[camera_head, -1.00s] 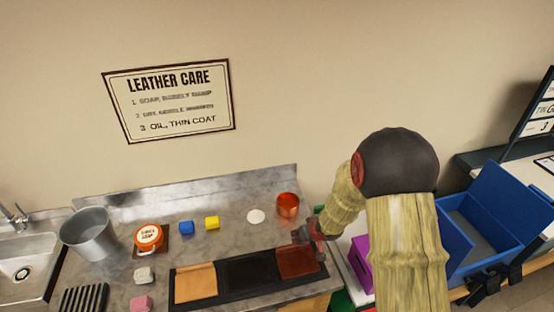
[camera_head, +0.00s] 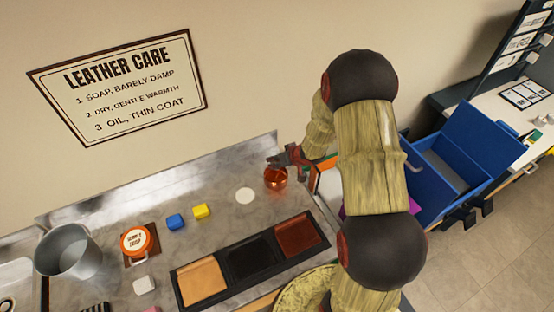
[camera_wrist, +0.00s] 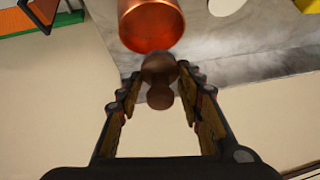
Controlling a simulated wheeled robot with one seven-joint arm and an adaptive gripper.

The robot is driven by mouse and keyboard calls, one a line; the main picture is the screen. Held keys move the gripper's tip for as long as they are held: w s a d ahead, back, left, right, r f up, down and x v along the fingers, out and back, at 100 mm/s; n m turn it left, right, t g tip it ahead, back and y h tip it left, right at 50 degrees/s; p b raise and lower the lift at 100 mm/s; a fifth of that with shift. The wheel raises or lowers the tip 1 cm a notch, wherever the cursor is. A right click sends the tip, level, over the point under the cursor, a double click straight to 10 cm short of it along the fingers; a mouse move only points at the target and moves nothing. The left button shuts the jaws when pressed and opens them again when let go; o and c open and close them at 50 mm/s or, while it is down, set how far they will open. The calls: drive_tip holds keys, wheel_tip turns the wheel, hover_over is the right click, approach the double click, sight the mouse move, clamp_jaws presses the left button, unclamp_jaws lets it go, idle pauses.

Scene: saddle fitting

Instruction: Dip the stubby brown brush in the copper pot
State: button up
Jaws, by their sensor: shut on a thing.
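The copper pot (camera_head: 276,180) stands at the back right of the metal counter, near the back wall. It also shows in the wrist view (camera_wrist: 150,26) at the top, its open mouth facing my gripper. My gripper (camera_wrist: 160,92) is shut on the stubby brown brush (camera_wrist: 159,70), whose rounded brown body shows between the fingertips. The brush is right by the pot's rim; I cannot tell whether its end is inside. In the head view my gripper (camera_head: 279,160) is at the top of the pot and the brush is hidden.
A dark tray (camera_head: 252,258) with tan, black and red-brown panels lies in front. An open blue box (camera_head: 465,160) is at right.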

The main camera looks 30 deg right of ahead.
drive_tip(key=shift+f+b, duration=1.85)
drive_tip(key=shift+f, duration=0.05)
drive_tip(key=shift+f+b, duration=1.1)
drive_tip(key=shift+f, duration=0.85)
wheel_tip(320, 180, up, 7)
drive_tip(key=p, duration=0.8)
drive_tip(key=shift+r, duration=0.1)
wheel_tip(320, 180, up, 4)
drive_tip(key=p, duration=0.4)
drive_tip(key=shift+s, duration=0.1)
idle(0.5)
